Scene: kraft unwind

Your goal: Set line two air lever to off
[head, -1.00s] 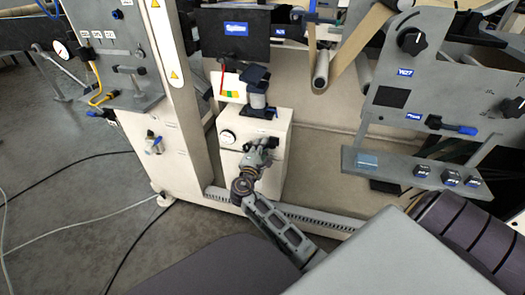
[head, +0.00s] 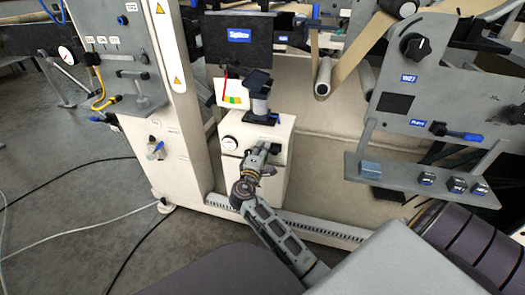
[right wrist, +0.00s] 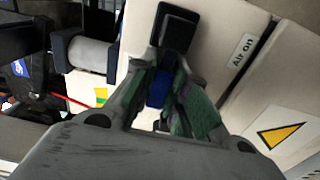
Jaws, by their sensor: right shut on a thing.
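A black block (right wrist: 175,28) shows just beyond the fingertips. My left gripper is not in view.
A cream upright (head: 172,110) with another blue-tipped valve (head: 155,148) is at the left. A grey shelf (head: 400,170) with several buttons juts out at the right.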

